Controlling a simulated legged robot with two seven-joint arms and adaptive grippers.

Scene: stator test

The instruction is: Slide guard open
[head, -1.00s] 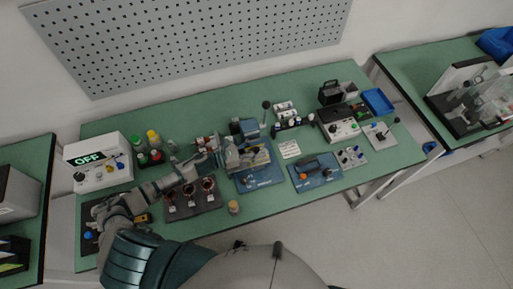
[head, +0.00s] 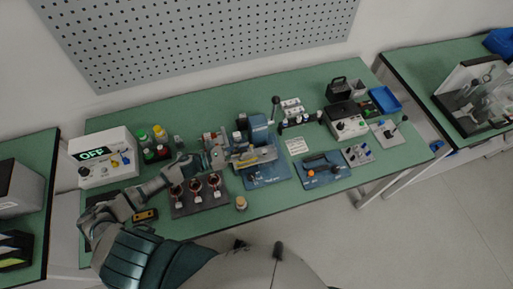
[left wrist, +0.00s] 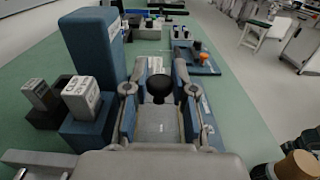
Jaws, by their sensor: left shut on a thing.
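The guard fixture is a blue base (head: 270,177) with a blue upright block (head: 258,129), in the middle of the table. A pale guard plate (head: 258,156) lies across it. The upright (left wrist: 92,48) stands at the left in the left wrist view. My left gripper (head: 234,161) reaches in from the left beside the fixture. In the left wrist view its fingers (left wrist: 160,90) are on both sides of a black round knob (left wrist: 159,87), which stands above a grey plate (left wrist: 157,122). The knob is hidden in the head view. My right gripper is not in view.
Small grey blocks (left wrist: 80,97) stand close to the left of my gripper. A stand with copper-coloured coils (head: 197,192) lies in front of my arm. A blue base with a black handle (head: 321,168) is to the right. Bottles (head: 158,132) stand behind my arm.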

